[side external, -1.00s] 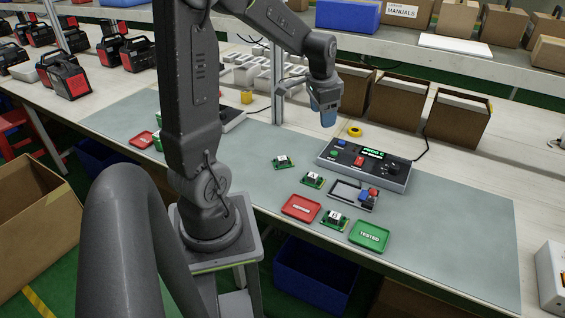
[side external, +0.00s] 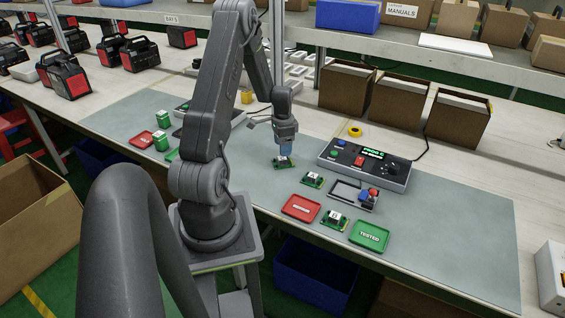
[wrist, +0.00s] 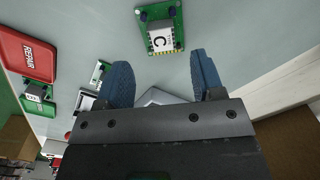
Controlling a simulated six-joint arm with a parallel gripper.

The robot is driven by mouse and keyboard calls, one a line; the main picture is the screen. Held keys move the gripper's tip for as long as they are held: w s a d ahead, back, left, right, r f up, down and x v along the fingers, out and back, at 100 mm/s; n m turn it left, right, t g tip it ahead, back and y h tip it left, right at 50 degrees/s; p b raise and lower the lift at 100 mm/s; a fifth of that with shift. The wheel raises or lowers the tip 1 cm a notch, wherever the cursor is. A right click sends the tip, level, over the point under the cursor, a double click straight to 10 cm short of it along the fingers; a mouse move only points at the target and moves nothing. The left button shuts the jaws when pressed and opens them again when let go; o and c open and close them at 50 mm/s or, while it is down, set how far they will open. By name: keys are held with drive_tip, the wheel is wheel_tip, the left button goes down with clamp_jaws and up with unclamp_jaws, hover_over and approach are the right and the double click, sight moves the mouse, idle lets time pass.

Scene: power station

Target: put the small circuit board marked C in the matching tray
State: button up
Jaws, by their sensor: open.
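The small green circuit board marked C (wrist: 162,38) lies flat on the grey mat, its letter readable in the wrist view. It also shows in the side view (side external: 282,163), partly hidden beneath my gripper (side external: 287,151). My gripper, also in the wrist view (wrist: 160,76), is open, its blue fingers apart with nothing between them, just above the board. A red tray (side external: 301,208) and a green tray (side external: 370,236) marked TESTED lie nearer the mat's front edge. The red tray reads REPAIR in the wrist view (wrist: 28,53).
Two other small boards (side external: 312,180) (side external: 335,220) lie near the trays. A small device with a screen (side external: 353,195) and a large control box (side external: 365,165) stand to the right. The mat's right end is clear.

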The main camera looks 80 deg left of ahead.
sight(283, 158)
drive_tip(key=shift+a+f, duration=0.15)
drive_tip(key=shift+f, duration=2.85)
drive_tip(key=shift+c, duration=0.2)
drive_tip(key=c, duration=0.6)
